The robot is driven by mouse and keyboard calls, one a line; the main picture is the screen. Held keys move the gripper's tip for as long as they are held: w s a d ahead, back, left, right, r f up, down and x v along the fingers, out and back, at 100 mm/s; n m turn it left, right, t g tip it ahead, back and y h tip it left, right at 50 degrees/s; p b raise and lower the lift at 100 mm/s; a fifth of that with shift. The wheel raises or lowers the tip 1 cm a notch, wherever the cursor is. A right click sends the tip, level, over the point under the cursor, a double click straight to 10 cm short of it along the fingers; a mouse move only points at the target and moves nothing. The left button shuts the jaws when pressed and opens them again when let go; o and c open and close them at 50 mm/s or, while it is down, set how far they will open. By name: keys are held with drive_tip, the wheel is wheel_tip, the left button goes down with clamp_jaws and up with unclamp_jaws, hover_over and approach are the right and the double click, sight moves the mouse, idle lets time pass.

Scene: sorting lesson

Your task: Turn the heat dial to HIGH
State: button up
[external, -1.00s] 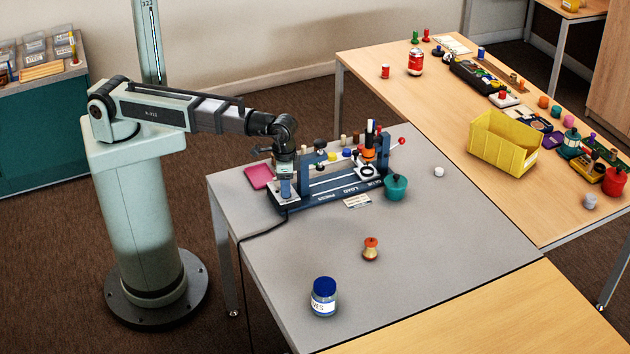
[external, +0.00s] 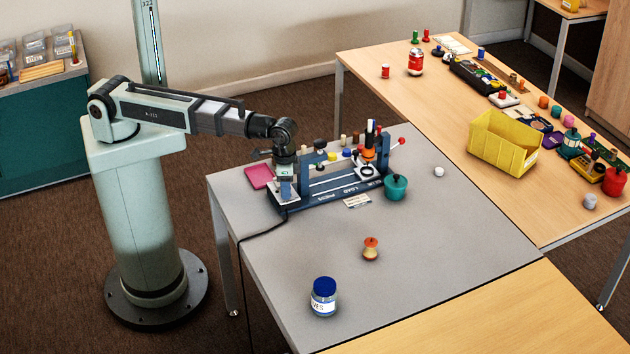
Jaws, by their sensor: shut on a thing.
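My gripper (external: 286,193) points straight down at the left end of the blue bench device (external: 330,191), over its small pale plate (external: 277,202). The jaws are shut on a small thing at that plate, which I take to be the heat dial. The fingers hide the dial, so its pointer and any HIGH mark cannot be read. The device has a blue frame, pale lettering along its front, and an orange and black part (external: 369,150) at its right end.
A black cable (external: 262,231) runs off the table's left edge. A blue-lidded jar (external: 323,298) and orange spool-like piece (external: 370,250) stand in front, with clear grey table around.

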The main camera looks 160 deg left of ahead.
drive_tip(key=shift+m, duration=2.4)
drive_tip(key=o, duration=0.7)
drive_tip(key=shift+o, duration=0.2)
drive_tip(key=shift+r, duration=0.15)
wheel_tip(320, 180, up, 14)
drive_tip(key=shift+f, duration=0.2)
